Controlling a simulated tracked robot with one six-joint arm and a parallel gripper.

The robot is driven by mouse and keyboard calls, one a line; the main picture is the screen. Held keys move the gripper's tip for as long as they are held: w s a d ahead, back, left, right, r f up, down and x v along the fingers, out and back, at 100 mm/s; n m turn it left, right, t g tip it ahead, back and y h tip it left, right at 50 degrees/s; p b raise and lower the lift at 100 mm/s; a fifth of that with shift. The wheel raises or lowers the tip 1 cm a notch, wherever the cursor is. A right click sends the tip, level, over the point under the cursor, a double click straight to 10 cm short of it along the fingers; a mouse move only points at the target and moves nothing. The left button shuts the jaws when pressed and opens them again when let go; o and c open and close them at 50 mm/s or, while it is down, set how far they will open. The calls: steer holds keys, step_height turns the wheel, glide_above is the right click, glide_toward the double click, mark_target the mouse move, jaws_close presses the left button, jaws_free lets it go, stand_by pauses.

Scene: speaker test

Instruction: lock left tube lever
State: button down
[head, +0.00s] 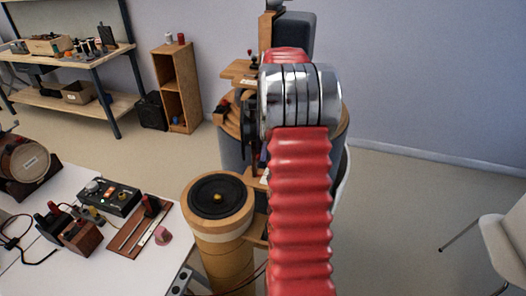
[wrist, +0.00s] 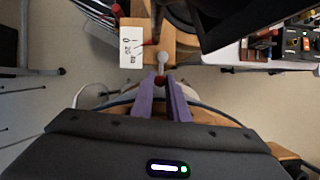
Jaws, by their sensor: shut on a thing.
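A short pale lever (wrist: 162,62) with a rounded end lies just beyond the tips, over a wooden block (wrist: 181,50). I take this as the tube lever; how it joins the knob is unclear. A white label (wrist: 131,46) with black markings is beside it, with a thin red pointer near it. In the head view my red sleeved arm hides the gripper and the lever.
A round wooden drum with a black top (head: 220,196) stands left of my arm. A white table (head: 30,270) with a black control box (head: 108,196) and small devices is at left. A wooden shelf (head: 178,85) stands behind. A white chair (head: 505,240) is at right; floor is open before it.

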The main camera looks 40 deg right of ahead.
steer(key=shift+w+a+n, duration=0.1)
steer(key=shift+w+n, duration=0.2)
steer(key=shift+n, duration=0.4)
steer(key=c, duration=1.7)
jaws_free()
steer(key=shift+g, duration=0.3)
steer(key=shift+v, duration=5.95)
steer(key=shift+a, duration=0.1)
